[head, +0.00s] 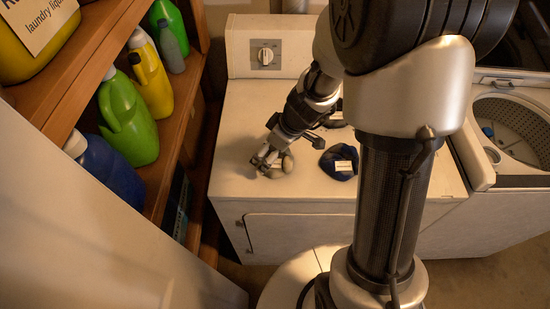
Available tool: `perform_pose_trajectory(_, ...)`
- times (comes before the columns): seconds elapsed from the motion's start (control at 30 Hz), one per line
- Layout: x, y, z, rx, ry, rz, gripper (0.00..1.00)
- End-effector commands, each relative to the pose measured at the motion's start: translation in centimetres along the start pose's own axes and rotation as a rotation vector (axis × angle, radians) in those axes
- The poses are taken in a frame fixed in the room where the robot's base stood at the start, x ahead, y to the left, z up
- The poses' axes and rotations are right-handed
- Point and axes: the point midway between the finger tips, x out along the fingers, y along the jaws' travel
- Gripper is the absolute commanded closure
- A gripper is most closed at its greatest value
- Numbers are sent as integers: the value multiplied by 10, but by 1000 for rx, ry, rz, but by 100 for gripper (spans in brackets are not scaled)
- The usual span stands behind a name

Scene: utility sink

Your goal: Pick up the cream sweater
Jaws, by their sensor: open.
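A small crumpled cream bundle, which looks like the cream sweater (287,164), lies on top of the white dryer (240,120). My gripper (264,166) is open and points down at the left part of the bundle, partly covering it. I cannot tell whether the fingers touch the cloth. The bundle's far side is hidden behind the gripper.
A dark blue cloth bundle with a pale label (340,163) lies to the right, and a dark item (334,121) is partly hidden behind my arm. Shelves with detergent bottles (127,119) stand at left. An open washer (508,130) stands at right. The dryer's front left top is clear.

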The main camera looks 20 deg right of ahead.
Motion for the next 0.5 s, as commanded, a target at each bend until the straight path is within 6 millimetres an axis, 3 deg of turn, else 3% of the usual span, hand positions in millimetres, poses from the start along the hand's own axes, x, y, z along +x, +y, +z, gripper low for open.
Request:
perform_pose_trajectory(0.1,11,0,0,0,0,-1,0)
perform_pose_trajectory(0.33,10,0,0,-1,1,0,0)
perform_pose_trajectory(0.5,10,0,0,0,1,0,11)
